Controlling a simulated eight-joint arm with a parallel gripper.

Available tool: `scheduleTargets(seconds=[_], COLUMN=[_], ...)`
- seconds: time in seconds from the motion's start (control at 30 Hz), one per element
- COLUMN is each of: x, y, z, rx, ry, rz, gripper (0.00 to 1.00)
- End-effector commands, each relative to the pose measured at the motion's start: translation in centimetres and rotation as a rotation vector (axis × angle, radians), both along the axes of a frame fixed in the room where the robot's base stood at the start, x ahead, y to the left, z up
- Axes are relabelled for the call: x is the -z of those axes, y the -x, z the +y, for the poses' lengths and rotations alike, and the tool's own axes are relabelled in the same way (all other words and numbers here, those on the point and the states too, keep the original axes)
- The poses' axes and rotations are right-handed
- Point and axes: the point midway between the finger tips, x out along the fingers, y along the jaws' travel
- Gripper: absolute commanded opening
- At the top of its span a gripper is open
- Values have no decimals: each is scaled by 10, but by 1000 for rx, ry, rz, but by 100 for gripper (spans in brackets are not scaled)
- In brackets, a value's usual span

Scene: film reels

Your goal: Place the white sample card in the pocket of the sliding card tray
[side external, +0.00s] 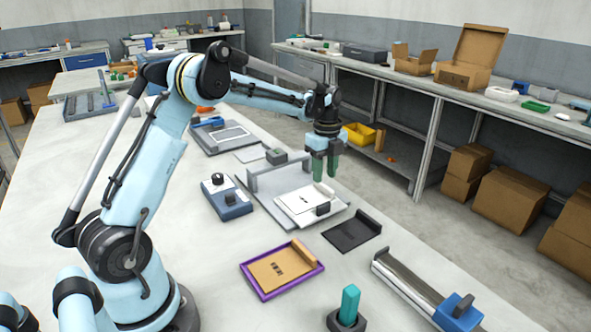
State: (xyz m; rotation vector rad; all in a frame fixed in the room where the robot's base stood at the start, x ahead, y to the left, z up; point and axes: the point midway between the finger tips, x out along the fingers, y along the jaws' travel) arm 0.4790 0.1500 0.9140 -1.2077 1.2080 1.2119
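A white card (298,201) with small dark printing and a dark upright block (323,209) at its front right lies flat in the middle of the table. It rests on or over a light grey tray (262,193) with a raised wall (278,174) along its back. I cannot tell whether the card sits inside a pocket. My gripper (325,174) points down above the far right part of this card and tray. Its two green-tipped fingers are apart with nothing visible between them.
A purple tray (246,270) with a tan card (279,269), a black card (352,235) and a blue box with knobs (229,200) lie around the grey tray. A metal rail with a blue end block (459,312) and a teal peg (349,303) stand in front.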

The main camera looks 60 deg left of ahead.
Motion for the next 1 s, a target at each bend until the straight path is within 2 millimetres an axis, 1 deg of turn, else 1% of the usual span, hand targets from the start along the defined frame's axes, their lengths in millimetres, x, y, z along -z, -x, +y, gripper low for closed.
scheduleTargets(seconds=[0.03,0.1,0.3,0.5,0.67,0.77,0.83,1.0], x=[-12,-27,-63,-84,-92,-101,-109,-125], y=[0,0,0,0,2,8,16,44], z=[0,0,0,0,-4,-14,-25,-56], rx=[0,0,0,1,-20,-92,-175,-431], ry=[0,0,0,0,-3,-9,-12,0], rz=[0,0,0,0,-9,-37,-71,-179], gripper=[37,37,37,37,37,37,37,37])
